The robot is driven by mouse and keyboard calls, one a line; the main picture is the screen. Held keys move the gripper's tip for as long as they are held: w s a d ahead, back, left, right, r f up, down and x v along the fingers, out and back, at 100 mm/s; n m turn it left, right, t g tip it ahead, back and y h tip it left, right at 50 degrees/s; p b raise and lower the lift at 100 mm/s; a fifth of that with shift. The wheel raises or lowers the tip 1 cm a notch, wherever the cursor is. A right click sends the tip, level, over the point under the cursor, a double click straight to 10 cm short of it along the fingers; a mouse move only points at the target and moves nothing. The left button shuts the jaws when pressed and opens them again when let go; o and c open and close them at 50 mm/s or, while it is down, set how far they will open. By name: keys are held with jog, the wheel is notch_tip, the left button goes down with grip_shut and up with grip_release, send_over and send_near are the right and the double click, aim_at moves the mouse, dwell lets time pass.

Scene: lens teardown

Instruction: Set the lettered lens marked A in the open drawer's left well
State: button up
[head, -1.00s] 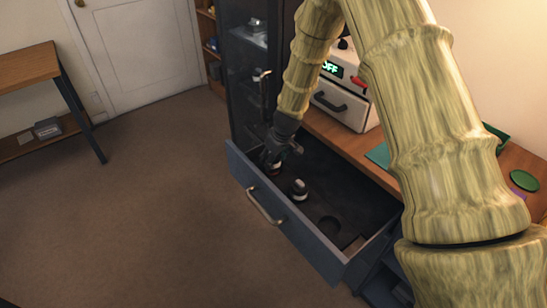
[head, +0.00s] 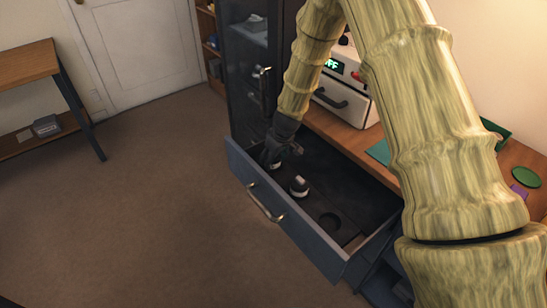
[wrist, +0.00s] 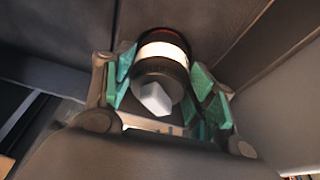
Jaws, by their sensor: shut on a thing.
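My gripper (head: 279,153) is inside the open drawer (head: 290,217), at its left end, with its fingers pointing down. In the wrist view my gripper (wrist: 166,92) has its green finger pads on either side of a dark cylindrical lens (wrist: 163,72) with a white band and a dark reddish far end. A pale block-shaped piece shows on the lens's near end. No letter is readable on it. In the head view the fingers hide most of this lens, and the well beneath it is hidden. A second dark lens with a pale band (head: 299,186) stands upright in the drawer's middle.
An empty round well (head: 330,221) lies in the drawer floor, right of the second lens. The drawer's front wall and handle (head: 265,204) are close to my gripper. A wooden counter behind holds a white device (head: 342,95), a green disc (head: 526,177) and a purple piece (head: 520,191).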

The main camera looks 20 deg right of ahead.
jog(key=shift+f, duration=0.4)
jog(key=o, duration=1.1)
jog(key=shift+o, duration=0.2)
jog(key=shift+o, duration=1.3)
jog(key=shift+r+p, duration=2.9)
jog(key=shift+r, duration=1.65)
